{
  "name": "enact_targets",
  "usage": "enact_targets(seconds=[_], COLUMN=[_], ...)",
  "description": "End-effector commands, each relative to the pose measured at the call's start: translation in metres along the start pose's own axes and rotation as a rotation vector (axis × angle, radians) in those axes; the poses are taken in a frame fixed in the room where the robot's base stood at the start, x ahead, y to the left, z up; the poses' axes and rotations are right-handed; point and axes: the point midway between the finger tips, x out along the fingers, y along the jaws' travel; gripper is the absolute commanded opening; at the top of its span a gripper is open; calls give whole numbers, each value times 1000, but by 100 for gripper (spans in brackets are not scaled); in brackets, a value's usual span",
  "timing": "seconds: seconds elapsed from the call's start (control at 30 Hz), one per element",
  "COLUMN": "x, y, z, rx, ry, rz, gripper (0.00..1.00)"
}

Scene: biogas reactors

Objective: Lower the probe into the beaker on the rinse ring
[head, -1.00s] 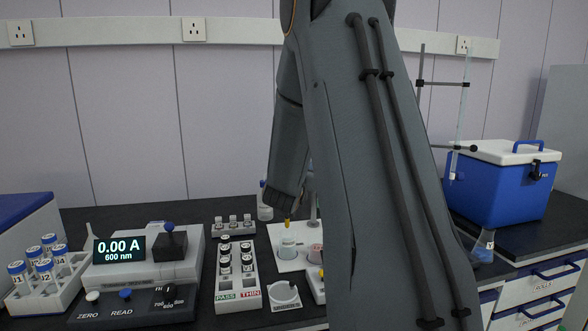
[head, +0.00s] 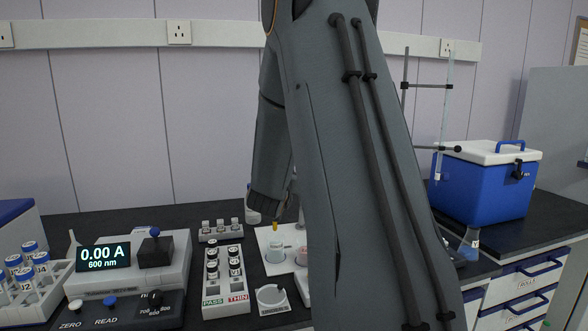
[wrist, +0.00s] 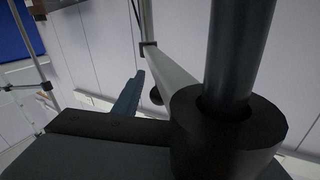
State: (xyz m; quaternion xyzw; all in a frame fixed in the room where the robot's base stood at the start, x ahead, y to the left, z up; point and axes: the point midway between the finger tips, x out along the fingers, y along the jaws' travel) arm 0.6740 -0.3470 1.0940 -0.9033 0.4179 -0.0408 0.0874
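A small clear beaker (head: 276,252) stands on a white tray (head: 268,238) in the head view, just left of my forearm. A small yellow-topped thing (head: 275,227) shows at or just behind its top; I cannot tell whether this is the probe. The rinse ring cannot be made out. My wrist comes down behind and above the beaker, and my fingers are hidden by the arm. In the wrist view a dark upright rod (wrist: 237,60) passes through a black collar (wrist: 225,130), with a pale bar running away from it. A blue finger-like piece (wrist: 127,98) is beyond.
A vial rack marked PASS and THIN (head: 225,290) and a round dish (head: 272,299) stand left of my arm. A meter reading 0.00 A (head: 103,257) is further left. A blue cooler box (head: 485,185), flask (head: 469,243) and clamp stand (head: 404,110) are at right.

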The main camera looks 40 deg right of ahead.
Motion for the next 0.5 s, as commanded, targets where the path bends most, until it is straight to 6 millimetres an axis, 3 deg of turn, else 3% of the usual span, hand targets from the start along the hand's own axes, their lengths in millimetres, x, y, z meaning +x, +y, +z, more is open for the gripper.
enact_targets(seconds=[0.3,0.5], x=[-51,-66], y=[1,2], z=[0,-1], rx=[1,1], ry=[2,2], rz=[1,2], gripper=[38,38])
